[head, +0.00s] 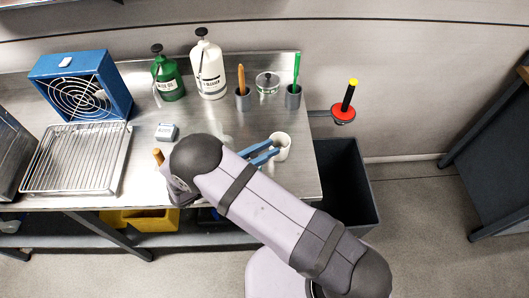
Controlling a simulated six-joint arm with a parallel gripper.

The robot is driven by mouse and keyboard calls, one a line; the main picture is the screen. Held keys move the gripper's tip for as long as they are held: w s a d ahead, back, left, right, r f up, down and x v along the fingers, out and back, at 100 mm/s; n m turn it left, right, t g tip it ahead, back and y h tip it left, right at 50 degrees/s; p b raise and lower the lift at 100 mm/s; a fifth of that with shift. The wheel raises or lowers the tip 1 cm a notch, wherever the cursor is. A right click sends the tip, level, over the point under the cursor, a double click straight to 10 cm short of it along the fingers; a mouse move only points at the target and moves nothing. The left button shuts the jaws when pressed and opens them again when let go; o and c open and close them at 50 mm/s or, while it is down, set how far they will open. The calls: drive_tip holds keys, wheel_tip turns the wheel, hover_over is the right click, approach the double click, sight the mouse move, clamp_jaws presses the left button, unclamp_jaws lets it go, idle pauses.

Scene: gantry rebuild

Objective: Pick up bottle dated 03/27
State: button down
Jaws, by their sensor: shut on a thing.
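A small white bottle (283,148) is near the right edge of the steel bench. No date can be read on it from here. My gripper (268,151) shows as two blue fingers that come out from beneath my arm and close on the left side of this bottle. The bottle looks roughly upright; I cannot tell whether it is clear of the bench top. My arm hides the rest of the gripper.
A green bottle (167,77) and a large white pump bottle (208,68) stand at the back. Two tool cups (243,102) (293,98) flank a round tin (267,83). A blue fan (85,85), wire rack (78,158) and small grey box (166,132) are left. A dark bin (352,185) stands right.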

wheel_tip(320, 180, up, 9)
drive_tip(key=b, duration=0.2)
drive_tip(key=shift+r, duration=0.15)
idle(0.3)
